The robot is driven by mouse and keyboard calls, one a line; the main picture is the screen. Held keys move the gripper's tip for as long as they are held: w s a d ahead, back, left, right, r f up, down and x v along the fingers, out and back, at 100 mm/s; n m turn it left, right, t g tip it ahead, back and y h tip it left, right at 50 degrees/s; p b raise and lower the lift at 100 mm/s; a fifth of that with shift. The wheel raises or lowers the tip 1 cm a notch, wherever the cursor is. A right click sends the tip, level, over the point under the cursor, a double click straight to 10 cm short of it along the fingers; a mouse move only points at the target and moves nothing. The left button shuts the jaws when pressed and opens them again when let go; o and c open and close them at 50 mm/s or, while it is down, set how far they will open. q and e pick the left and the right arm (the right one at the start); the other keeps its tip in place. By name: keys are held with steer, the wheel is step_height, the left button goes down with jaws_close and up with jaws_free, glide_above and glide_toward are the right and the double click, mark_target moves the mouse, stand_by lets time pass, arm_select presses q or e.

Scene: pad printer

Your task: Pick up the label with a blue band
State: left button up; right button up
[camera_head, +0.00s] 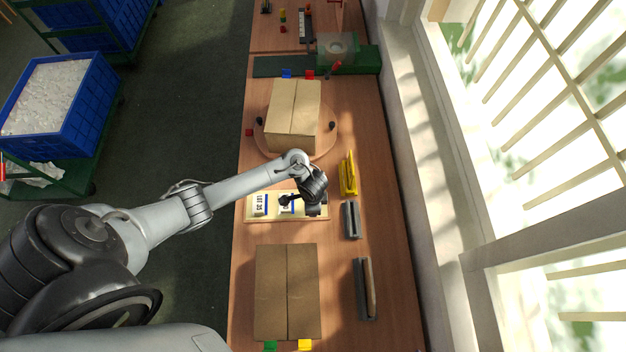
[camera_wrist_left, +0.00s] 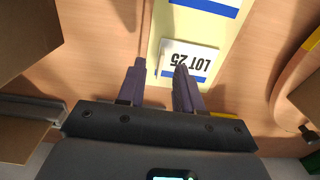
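A white label with a blue band and black print (camera_head: 260,204) lies at the left end of a pale board (camera_head: 274,218) on the bench. A second label with a blue band (camera_head: 287,208) lies to its right, partly hidden by my left gripper (camera_head: 286,200). In the left wrist view, a label reading "LOT 25" with a blue band (camera_wrist_left: 205,58) lies just beyond the fingers of my left gripper (camera_wrist_left: 158,66). The fingers are apart with nothing between them; the right-hand one overlaps the label in the picture. Contact cannot be told. My right gripper is not in view.
A closed carton (camera_head: 293,110) sits on a round turntable (camera_head: 325,135) beyond the board. A flat brown carton (camera_head: 286,290) lies on the near side. A yellow tool (camera_head: 348,174) and grey holders (camera_head: 351,220) stand to the right.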

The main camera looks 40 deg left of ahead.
arm_select(q)
steer(key=shift+w+f+b, duration=0.1)
steer(key=shift+f+b, duration=0.25)
steer(key=shift+f, duration=1.05)
jaws_close()
